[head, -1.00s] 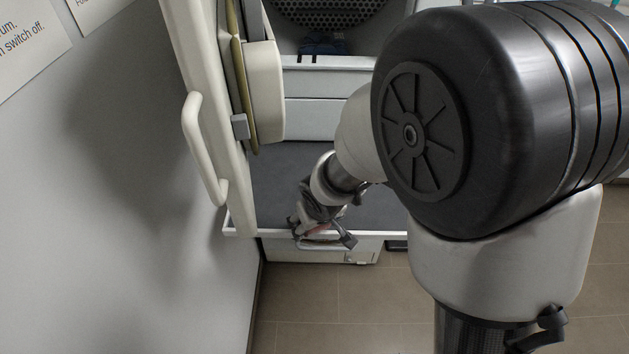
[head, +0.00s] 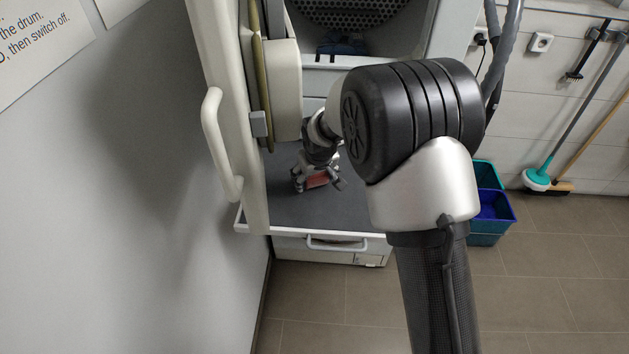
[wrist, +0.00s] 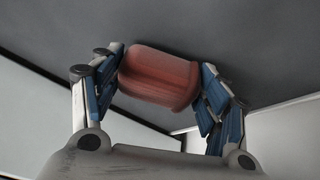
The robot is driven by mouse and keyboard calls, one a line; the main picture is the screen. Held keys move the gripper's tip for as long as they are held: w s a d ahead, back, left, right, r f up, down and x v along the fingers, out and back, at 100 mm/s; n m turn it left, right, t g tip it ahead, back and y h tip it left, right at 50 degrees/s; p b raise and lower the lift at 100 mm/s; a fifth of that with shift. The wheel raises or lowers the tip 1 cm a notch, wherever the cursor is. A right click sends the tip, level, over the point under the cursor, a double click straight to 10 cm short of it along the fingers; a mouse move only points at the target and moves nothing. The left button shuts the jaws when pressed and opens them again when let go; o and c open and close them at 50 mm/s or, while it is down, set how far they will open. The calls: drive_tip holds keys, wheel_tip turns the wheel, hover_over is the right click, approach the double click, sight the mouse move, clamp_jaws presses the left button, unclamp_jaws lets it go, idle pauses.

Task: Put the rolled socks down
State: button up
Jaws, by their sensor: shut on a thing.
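The rolled socks (wrist: 158,77) are a reddish-brown roll between the two fingers of my gripper (wrist: 160,85) in the wrist view. My gripper is shut on them, one finger at each end. In the head view the socks (head: 317,181) show as a small red patch in my gripper (head: 318,184), over the dark grey shelf surface (head: 300,213) in front of the dryer. I cannot tell whether the socks touch this surface.
The open dryer door (head: 233,150) with its handle stands left of my gripper. The drum opening (head: 350,20) behind holds a dark blue item (head: 343,45). A light rim (head: 310,236) edges the shelf. A teal and blue bucket (head: 493,213) stands on the floor at right.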

drive_tip(key=shift+f, duration=0.6)
drive_tip(key=shift+f, duration=0.15)
drive_tip(key=o, duration=1.1)
drive_tip(key=shift+c, duration=0.2)
